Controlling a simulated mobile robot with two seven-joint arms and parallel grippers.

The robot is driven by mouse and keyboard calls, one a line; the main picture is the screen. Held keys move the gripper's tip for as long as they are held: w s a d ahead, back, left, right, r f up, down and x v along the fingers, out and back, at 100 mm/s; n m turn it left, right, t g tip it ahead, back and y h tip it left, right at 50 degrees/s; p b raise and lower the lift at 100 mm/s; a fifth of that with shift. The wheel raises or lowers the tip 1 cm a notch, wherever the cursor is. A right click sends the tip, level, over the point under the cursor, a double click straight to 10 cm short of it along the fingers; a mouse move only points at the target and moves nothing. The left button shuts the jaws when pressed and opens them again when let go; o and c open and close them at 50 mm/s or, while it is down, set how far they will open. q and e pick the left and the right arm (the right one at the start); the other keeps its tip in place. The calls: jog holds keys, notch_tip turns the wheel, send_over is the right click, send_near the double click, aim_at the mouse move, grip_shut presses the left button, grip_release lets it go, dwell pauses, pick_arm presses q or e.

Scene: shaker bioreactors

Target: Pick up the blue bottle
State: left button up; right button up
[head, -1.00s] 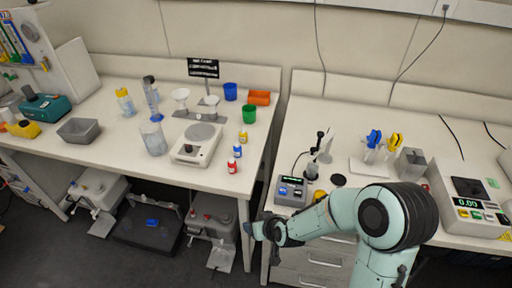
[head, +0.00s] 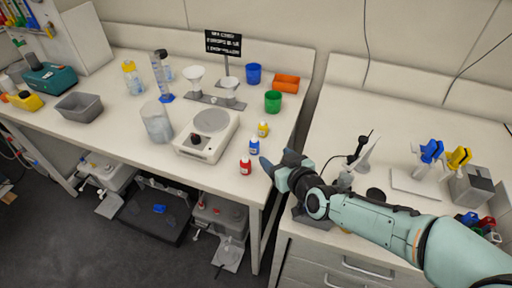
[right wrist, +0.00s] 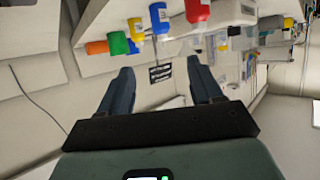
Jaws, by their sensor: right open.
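The blue bottle (head: 254,145) is small, with a white body and blue cap. It stands upright near the right edge of the left bench, between the yellow bottle (head: 263,129) and the red bottle (head: 245,165). The right wrist view also shows the blue bottle (right wrist: 158,18) at the top, beyond the fingers. My right gripper (head: 277,161) is to the right of the bottles, near the bench edge, apart from them. Its fingers (right wrist: 161,75) are open with nothing between them. My left gripper is not in view.
A scale (head: 209,134) stands left of the bottles. A green cup (head: 272,102) and a blue cup (head: 253,74) stand behind. A gap separates this bench from the right bench (head: 345,110). A dark-tipped pipette (head: 363,146) stands beyond my right arm.

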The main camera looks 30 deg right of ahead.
aim_at(256, 141)
jog(key=x, duration=1.3)
jog(key=shift+a+p, duration=0.25)
jog(key=shift+p, duration=0.15)
jog(key=shift+r, duration=0.1)
jog(key=c, duration=1)
